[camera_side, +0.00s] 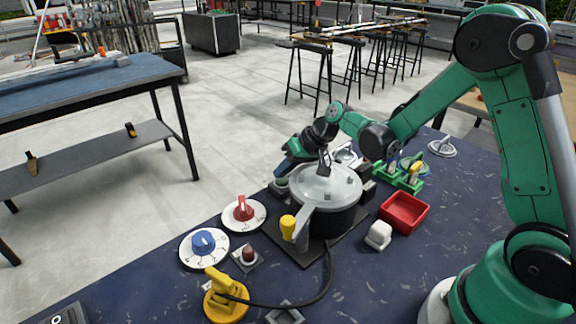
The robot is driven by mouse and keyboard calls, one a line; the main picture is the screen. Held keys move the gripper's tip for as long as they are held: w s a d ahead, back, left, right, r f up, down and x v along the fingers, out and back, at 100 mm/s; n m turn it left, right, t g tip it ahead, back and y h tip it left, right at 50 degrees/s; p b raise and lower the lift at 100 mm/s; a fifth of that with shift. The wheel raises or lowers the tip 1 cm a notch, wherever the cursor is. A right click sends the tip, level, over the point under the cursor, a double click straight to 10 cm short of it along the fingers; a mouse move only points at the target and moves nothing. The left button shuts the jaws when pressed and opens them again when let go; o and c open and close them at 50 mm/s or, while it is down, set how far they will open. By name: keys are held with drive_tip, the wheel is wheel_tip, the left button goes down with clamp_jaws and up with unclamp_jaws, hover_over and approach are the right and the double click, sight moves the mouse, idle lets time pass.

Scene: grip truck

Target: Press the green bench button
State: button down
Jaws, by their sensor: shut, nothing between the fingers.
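My arm reaches over from the right, and my gripper (282,172) is at its far end, low behind the left side of the pot (328,222). The gripper is shut and appears empty; its fingertips are small, dark and hard to make out. A dark base (279,188) shows just under it, and I cannot tell whether they touch. I cannot clearly make out a green button; it may be hidden by the gripper or pot. A green fixture (402,178) stands right of the pot. A dark red button (248,254) sits on a grey plate at the front left.
The pot has a grey lid (318,184) and stands on a dark plate. A red dial (242,211), a blue dial (203,243) and a yellow fixture (222,294) with a black cable lie to the left. A red tray (405,212) and white block (378,235) stand right.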

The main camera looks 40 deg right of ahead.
sight(285, 180)
drive_tip(key=shift+f, duration=0.1)
idle(0.3)
drive_tip(key=shift+f, duration=0.5)
idle(0.3)
drive_tip(key=shift+r, duration=0.2)
drive_tip(key=shift+d+r, duration=0.1)
drive_tip(key=shift+r, duration=2.95)
